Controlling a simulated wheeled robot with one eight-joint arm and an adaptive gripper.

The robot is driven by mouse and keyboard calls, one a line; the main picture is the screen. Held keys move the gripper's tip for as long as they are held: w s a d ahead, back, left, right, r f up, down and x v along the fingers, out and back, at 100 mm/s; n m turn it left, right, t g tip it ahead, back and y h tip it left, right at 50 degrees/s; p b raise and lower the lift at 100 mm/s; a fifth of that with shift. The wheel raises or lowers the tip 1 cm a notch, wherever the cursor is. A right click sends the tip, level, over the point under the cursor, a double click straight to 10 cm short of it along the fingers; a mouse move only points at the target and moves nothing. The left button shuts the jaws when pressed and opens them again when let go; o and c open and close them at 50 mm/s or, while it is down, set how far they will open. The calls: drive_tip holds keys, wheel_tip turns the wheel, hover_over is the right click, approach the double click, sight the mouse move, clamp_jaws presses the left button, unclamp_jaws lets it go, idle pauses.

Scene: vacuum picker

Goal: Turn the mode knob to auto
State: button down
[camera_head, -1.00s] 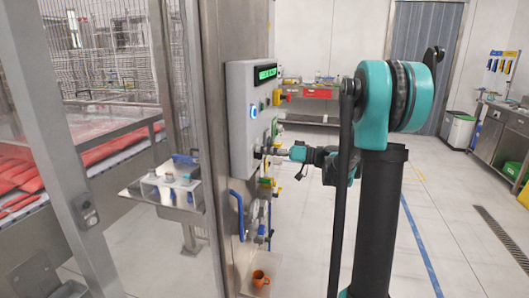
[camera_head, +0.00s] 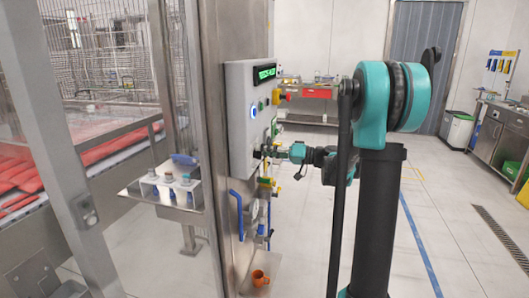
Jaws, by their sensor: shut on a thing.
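The grey control box (camera_head: 239,131) is fixed to the steel post, with a small green display (camera_head: 264,73) at its top and a lit blue-ringed button (camera_head: 253,111) below it. My gripper (camera_head: 267,151) is at the lower part of the box's front face, reaching in from the right. It is shut on the mode knob, which is mostly hidden by the fingers; its setting cannot be read. The display's text is too small to read surely.
A red-and-yellow button (camera_head: 284,96) sticks out beside the box. A blue handle (camera_head: 237,214) and valves are below. An orange mug (camera_head: 260,278) stands low on a ledge. A shelf with cups (camera_head: 178,188) is left of the post.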

drive_tip(key=c, duration=1.5)
unclamp_jaws()
drive_tip(key=shift+c, duration=0.2)
drive_tip(key=shift+d, duration=0.1)
drive_tip(key=v, duration=1.2)
drive_tip(key=s+a+f+m+g+h, duration=0.1)
drive_tip(key=s+a+f+m+h, duration=0.2)
drive_tip(key=s+f, duration=0.35)
drive_tip(key=s+a+f+g+h, duration=0.1)
drive_tip(key=s+a+f+h, duration=0.3)
drive_tip(key=f, duration=0.3)
drive_tip(key=s+d+f+m+h, duration=0.1)
drive_tip(key=s+d+f+h, duration=0.4)
drive_tip(key=s, duration=0.3)
drive_tip(key=s+d+f+m+h, duration=0.1)
drive_tip(key=s+d+f+h, duration=0.4)
drive_tip(key=s+d+f, duration=0.1)
drive_tip(key=shift+s+f+t, duration=0.3)
drive_tip(key=shift+s+f, duration=0.15)
drive_tip(key=shift+s, duration=0.75)
